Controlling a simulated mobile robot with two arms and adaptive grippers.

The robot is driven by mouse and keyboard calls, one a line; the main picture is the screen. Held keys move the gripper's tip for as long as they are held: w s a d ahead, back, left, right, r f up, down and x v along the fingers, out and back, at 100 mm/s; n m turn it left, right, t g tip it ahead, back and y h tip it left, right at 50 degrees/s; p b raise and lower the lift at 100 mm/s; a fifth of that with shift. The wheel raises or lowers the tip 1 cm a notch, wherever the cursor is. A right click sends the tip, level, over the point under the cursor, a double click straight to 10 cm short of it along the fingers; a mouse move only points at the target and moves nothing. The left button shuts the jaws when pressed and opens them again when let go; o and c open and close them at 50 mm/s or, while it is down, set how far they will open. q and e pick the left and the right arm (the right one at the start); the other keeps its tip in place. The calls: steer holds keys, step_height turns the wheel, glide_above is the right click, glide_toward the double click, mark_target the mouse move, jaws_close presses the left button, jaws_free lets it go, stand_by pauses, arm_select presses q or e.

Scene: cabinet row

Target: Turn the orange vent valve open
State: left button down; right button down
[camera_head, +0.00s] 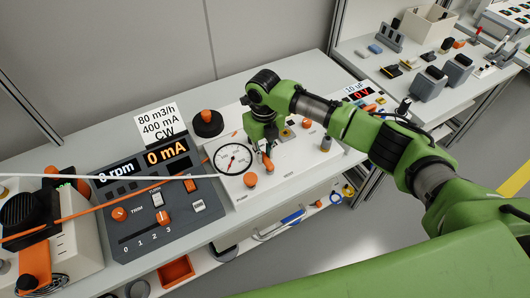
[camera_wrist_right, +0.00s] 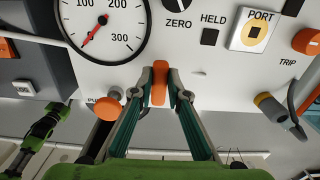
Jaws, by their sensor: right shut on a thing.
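The orange vent valve (camera_wrist_right: 159,84) is a narrow handle on the white panel. It stands upright in the right wrist view, between my right fingertips. My right gripper (camera_wrist_right: 160,90) is shut on it from both sides. In the head view my right gripper (camera_head: 264,150) reaches down to the panel above the VENT label, and it partly hides the valve. The round gauge (camera_head: 233,159) is beside the valve; in the wrist view (camera_wrist_right: 103,25) its red needle points to the lower left.
An orange pump knob (camera_head: 250,179) sits close to the left of the valve. A dark console (camera_head: 185,215) with displays and a slider stands further left. A white hose and an orange cable cross in front of it. A lower shelf (camera_head: 300,222) holds tools.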

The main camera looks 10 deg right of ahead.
mark_target(264, 156)
stand_by(0.4)
steer(key=c, duration=2)
jaws_free()
steer(key=shift+o, duration=0.2)
step_height(264, 156, up, 12)
